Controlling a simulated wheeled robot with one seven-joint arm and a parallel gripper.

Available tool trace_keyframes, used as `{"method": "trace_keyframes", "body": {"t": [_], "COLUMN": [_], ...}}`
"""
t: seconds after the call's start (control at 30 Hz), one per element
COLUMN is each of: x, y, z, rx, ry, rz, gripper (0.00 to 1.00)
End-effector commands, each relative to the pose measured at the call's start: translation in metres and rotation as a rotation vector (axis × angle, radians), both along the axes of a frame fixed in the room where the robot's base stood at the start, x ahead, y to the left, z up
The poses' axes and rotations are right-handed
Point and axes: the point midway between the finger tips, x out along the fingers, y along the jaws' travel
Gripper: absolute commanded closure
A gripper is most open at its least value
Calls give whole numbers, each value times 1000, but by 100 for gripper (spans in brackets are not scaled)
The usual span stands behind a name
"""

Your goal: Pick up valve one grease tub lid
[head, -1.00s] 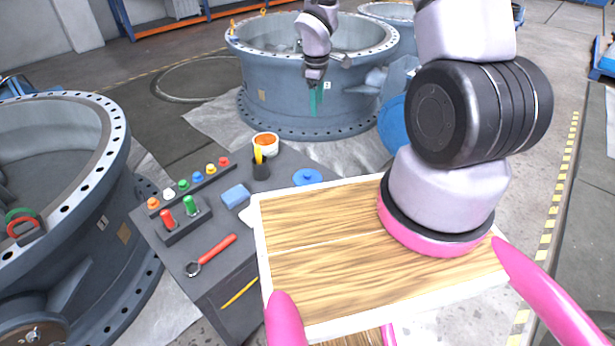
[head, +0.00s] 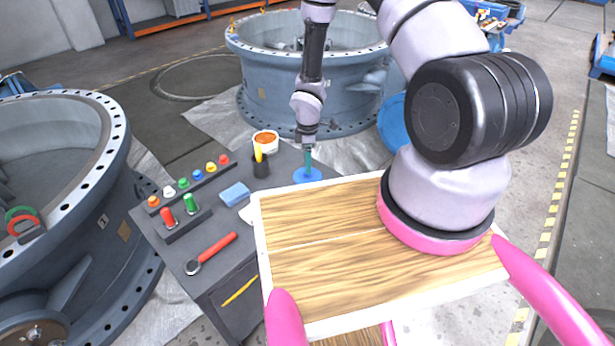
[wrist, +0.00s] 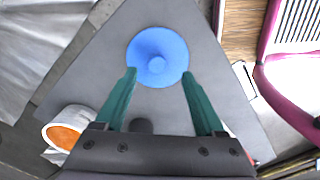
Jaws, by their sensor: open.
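The blue round grease tub lid (head: 307,175) with a small centre knob lies on the dark grey bench top. In the wrist view the lid (wrist: 157,57) lies just beyond my fingertips, between their lines. My gripper (head: 308,165) points down over the lid in the head view. Its two green fingers (wrist: 158,76) are spread apart with nothing between them. I cannot tell whether a fingertip touches the lid. The open grease tub (head: 265,141), white with orange grease, stands at the back of the bench and also shows in the wrist view (wrist: 66,137).
The bench (head: 270,210) also bears a dark cup with yellow tools (head: 260,165), a blue sponge (head: 235,194), a red-handled wrench (head: 212,254) and a row of coloured knobs. My wooden tray is close on the right. Large valves (head: 60,200) stand left and behind.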

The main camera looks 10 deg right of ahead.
Motion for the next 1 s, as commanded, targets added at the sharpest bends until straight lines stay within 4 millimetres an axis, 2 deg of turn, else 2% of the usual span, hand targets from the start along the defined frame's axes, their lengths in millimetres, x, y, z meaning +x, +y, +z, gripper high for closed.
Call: {"method": "trace_keyframes", "body": {"t": [0.1, 0.27, 0.57, 0.67, 0.7, 0.77, 1.0], "x": [2, 3, 4, 4, 4, 4, 4], "y": [0, 1, 1, 1, 1, 1, 1], "z": [-20, -40, -44, -44, -44, -44, -44], "rx": [-2, -1, -1, -1, -1, -1, 0], "ry": [2, 1, 0, 0, 0, 0, 0], "rz": [2, 1, 0, 0, 0, -1, -1], "gripper": [29, 29, 29, 63, 78, 100, 100]}}
